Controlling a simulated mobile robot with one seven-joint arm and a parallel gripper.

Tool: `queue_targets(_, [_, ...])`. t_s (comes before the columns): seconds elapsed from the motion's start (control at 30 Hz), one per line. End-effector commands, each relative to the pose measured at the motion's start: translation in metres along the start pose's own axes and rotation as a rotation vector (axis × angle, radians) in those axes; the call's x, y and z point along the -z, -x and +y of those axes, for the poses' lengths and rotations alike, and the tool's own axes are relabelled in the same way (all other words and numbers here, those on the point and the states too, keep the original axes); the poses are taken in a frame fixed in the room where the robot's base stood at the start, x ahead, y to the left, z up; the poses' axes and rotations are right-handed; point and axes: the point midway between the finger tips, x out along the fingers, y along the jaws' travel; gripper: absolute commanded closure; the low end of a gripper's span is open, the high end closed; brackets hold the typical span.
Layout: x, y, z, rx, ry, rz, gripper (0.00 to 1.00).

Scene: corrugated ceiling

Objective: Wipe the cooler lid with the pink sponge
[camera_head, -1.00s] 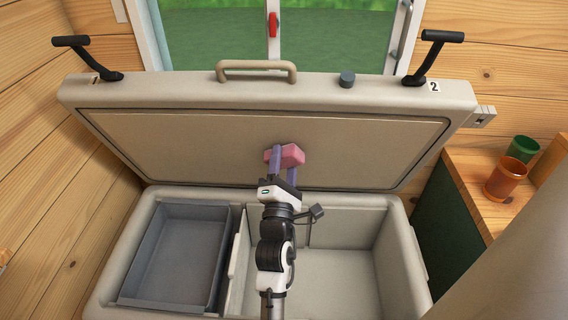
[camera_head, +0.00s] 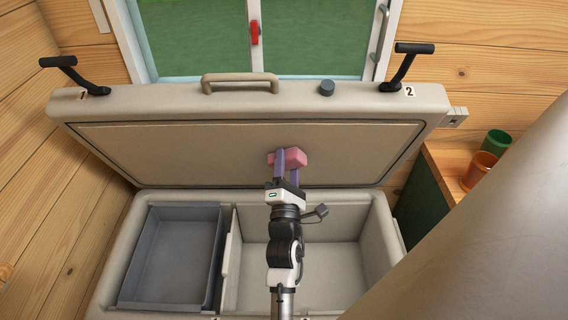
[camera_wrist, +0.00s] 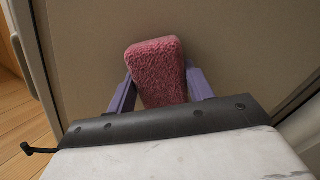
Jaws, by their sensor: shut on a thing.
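The cooler lid (camera_head: 210,150) stands raised, its beige inner panel facing me, and it fills the background of the wrist view (camera_wrist: 245,50). My gripper (camera_head: 284,160) is shut on the pink sponge (camera_head: 296,158), in front of the lower middle of the panel. In the wrist view the sponge (camera_wrist: 158,75) sits tilted between the two purple fingers. It is at or very close to the panel; I cannot tell whether it touches. The open cooler body (camera_head: 375,235) lies below my arm.
A grey tray (camera_head: 170,255) sits in the left of the cooler; the right compartment (camera_head: 325,270) looks empty. Black latches (camera_head: 402,68) and a handle (camera_head: 240,80) top the lid. An orange cup (camera_head: 478,170) and a green cup (camera_head: 496,143) stand on the wooden counter at right.

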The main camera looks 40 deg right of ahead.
Motion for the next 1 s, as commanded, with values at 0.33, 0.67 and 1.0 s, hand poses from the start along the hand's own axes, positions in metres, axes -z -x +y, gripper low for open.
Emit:
queue_targets(0.33, [0.022, 0.001, 0.009, -0.006, -0.003, 0.000, 0.73])
queue_targets(0.67, [0.037, -0.002, 0.023, -0.007, -0.005, 0.003, 0.73])
queue_targets(1.0, [0.038, 0.003, 0.023, -0.008, -0.005, 0.003, 0.73])
